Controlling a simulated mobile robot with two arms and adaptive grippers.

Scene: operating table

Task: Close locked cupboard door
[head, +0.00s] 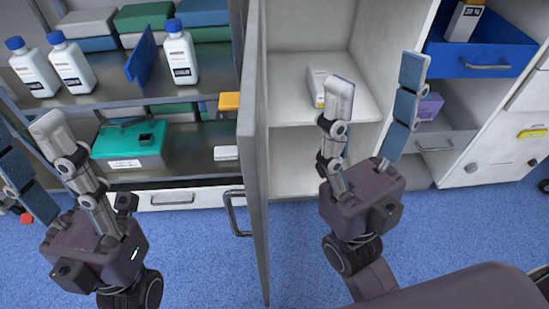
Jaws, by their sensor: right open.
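The grey cupboard door (254,170) stands open in the head view, seen almost edge-on and jutting toward me. Its dark bar handle (236,212) is on the door's left face, low down. The open white cupboard (290,165) is right of the door, with a small white box (319,88) on its shelf. My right gripper (376,82) is open and empty in front of the cupboard, right of the door and apart from it. My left gripper (22,130) is open in front of the left shelves, well left of the handle; one finger is partly cut off by the picture's edge.
Left shelves hold white bottles (181,58), a blue folder (140,58) and a green case (130,143). An open blue drawer (480,52) and a lower white drawer (443,140) are at right. Blue floor (205,275) is clear between my grippers.

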